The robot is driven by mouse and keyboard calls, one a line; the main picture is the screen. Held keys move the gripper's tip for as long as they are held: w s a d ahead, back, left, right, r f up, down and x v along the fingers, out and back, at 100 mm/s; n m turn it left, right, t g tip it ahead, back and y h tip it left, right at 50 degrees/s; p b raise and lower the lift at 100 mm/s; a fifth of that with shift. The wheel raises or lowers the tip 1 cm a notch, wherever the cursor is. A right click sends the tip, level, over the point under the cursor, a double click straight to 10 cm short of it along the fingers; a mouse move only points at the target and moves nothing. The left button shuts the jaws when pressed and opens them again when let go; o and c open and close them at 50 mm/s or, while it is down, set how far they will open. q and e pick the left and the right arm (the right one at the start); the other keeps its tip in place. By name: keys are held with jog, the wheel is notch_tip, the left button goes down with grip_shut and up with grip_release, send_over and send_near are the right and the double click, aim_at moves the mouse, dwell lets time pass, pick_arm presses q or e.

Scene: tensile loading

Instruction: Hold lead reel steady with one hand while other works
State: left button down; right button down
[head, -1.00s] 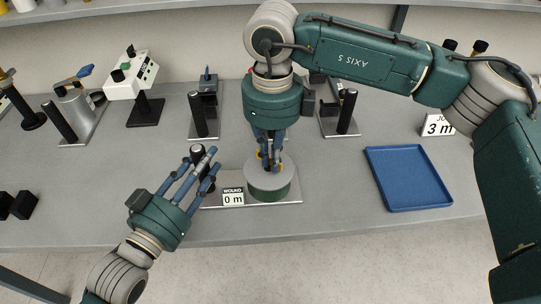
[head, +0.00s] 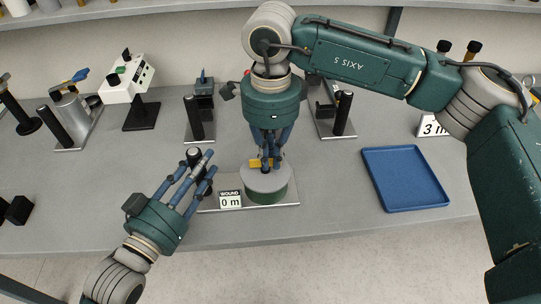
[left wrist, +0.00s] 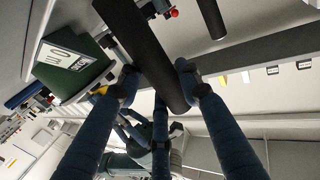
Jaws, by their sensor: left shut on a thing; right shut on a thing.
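The lead reel (head: 265,180), a green drum with a grey top, stands on a metal base plate (head: 288,203) near the table's front edge. A "WOUND 0 m" sign (head: 230,200) stands left of it. My left gripper (head: 203,164) is shut on the black post (head: 194,153) at the plate's left end. The dark post also shows between the fingers in the left wrist view (left wrist: 145,50). My right gripper (head: 267,160) points down just above the reel top, shut on a small yellow piece (head: 256,163) that its fingers partly hide.
An empty blue tray (head: 405,178) lies to the right. Behind stand black posts on plates (head: 194,118), a white device with a green button (head: 127,80) and a "3 m" sign (head: 432,127). Black blocks (head: 18,210) lie at left. The table between reel and tray is clear.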

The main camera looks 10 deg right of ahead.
pick_arm(q)
jog(key=shift+f, duration=0.1)
pick_arm(e)
jog(key=shift+r, duration=0.1)
dwell(0.3)
jog(key=c, duration=1.8)
grip_release()
notch_tip(320, 180, up, 12)
jog(key=shift+f, duration=0.1)
pick_arm(q)
jog(key=c, duration=1.1)
grip_release()
jog(key=shift+s, duration=0.1)
